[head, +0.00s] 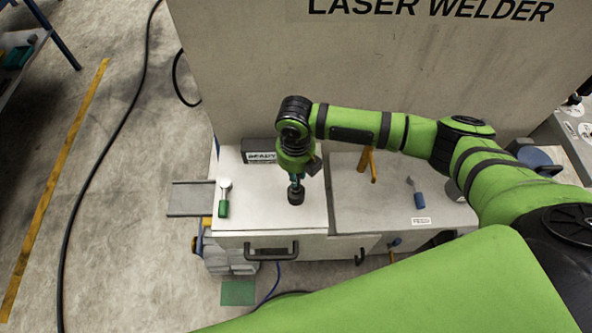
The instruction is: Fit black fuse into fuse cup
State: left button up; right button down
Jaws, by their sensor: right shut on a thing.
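My right gripper (296,190) reaches down over the white bench top at the front of the laser welder. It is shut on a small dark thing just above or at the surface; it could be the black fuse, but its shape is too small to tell. I cannot make out the fuse cup; it may be hidden under the gripper and wrist. Whether the held thing touches anything below is not clear. My left gripper is not in view.
A box with a display (260,151) stands behind. On the grey surface (350,210) at right are a yellow-orange object (367,161) and a blue-handled tool (418,197).

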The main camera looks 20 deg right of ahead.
jog(key=shift+p, duration=0.75)
dwell(1.5)
jog(key=shift+f+b, duration=1.75)
jog(key=shift+f, duration=0.85)
jog(key=c, duration=1)
grip_release()
jog(key=shift+c, duration=0.2)
jog(key=shift+r, duration=0.1)
jog(key=shift+r, duration=0.2)
notch_tip(320, 180, up, 12)
jog(key=shift+s+f, duration=0.1)
jog(key=shift+f, duration=0.1)
jog(key=shift+a, duration=0.1)
